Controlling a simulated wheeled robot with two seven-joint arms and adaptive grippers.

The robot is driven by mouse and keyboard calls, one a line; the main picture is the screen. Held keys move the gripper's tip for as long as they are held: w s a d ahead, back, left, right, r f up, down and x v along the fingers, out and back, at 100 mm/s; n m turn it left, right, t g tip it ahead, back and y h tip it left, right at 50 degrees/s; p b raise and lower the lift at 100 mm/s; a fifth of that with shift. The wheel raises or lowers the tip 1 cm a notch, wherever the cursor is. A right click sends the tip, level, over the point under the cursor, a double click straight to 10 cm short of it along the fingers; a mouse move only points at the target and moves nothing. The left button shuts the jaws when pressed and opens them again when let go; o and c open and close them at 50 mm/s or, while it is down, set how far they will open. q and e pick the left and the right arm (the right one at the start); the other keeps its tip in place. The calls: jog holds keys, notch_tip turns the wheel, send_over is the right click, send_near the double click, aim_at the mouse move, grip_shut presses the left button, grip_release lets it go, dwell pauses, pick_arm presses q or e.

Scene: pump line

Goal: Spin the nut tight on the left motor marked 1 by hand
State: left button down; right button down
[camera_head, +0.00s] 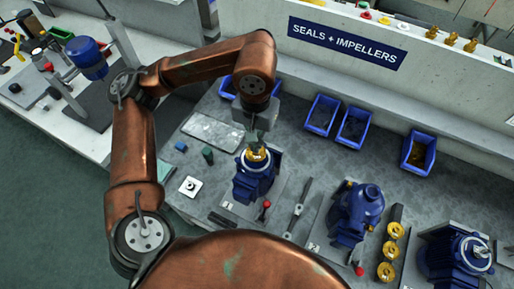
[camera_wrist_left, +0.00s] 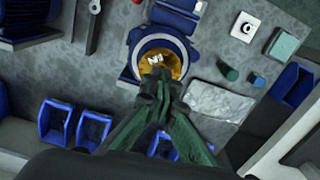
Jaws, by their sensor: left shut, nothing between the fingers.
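The left motor (camera_head: 255,182) is blue and stands upright on its plate, with a small label (camera_head: 228,205) at the plate's corner. A brass impeller (camera_head: 250,163) sits on top of it; this also shows in the left wrist view (camera_wrist_left: 176,62). A small pale nut (camera_wrist_left: 155,58) shows at its middle, partly covered by my fingers. My left gripper (camera_head: 258,146) is right over the motor top. In the left wrist view its green fingertips (camera_wrist_left: 155,76) are shut together and empty, at the near side of the nut. Whether they touch it I cannot tell. My right gripper is not in view.
A blue pump (camera_head: 357,210) and another motor (camera_head: 455,255) stand to the right, with brass parts (camera_head: 394,230) between them. Blue bins (camera_head: 322,115) line the back wall. A grey tray (camera_head: 212,131) and a white block (camera_head: 190,187) lie left of the motor.

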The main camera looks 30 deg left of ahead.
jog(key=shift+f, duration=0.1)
pick_arm(q)
jog(key=shift+f+m+b, duration=0.15)
jog(key=shift+m+b, duration=0.9)
jog(key=shift+m, duration=0.15)
jog(key=m+b, duration=0.1)
jog(key=m, duration=0.1)
jog(key=shift+m, duration=1.3)
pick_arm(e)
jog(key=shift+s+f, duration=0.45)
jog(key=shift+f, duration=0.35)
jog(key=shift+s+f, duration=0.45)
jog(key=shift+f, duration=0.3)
pick_arm(q)
jog(key=m+b, duration=0.1)
jog(key=m, duration=0.2)
jog(key=shift+b, duration=0.3)
jog(key=m, duration=0.4)
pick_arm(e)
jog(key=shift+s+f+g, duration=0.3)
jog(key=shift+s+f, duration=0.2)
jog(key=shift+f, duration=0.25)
